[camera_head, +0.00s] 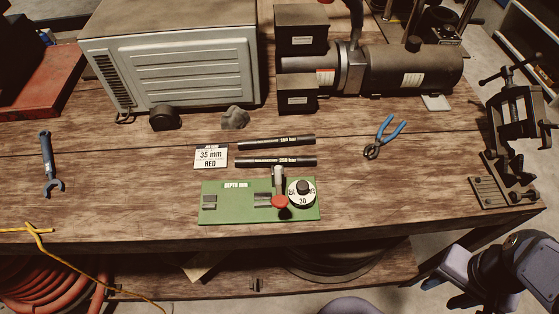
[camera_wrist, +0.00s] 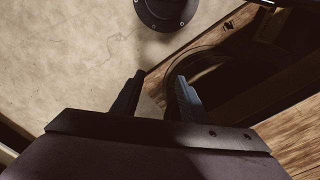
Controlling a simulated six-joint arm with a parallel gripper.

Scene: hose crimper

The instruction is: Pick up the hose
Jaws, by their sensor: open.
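Two short dark hoses lie side by side near the middle of the bench: a back hose (camera_head: 276,143) and a front hose (camera_head: 275,162). Each carries a small white printed label, too small to read surely. Both lie left to right, apart from each other, just behind a green depth gauge board (camera_head: 235,212). My gripper (camera_head: 445,292) is at the lower right, off the front edge of the bench and well away from both hoses. In the wrist view, my gripper (camera_wrist: 160,82) is open with nothing between its fingers; no hose shows there.
A card reading "35 mm RED" (camera_head: 211,157) lies left of the hoses. Blue-handled pliers (camera_head: 385,137) lie to the right. A vise (camera_head: 510,140) stands at the right end, a grey machine (camera_head: 170,55) and dark motor unit (camera_head: 415,70) at the back.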

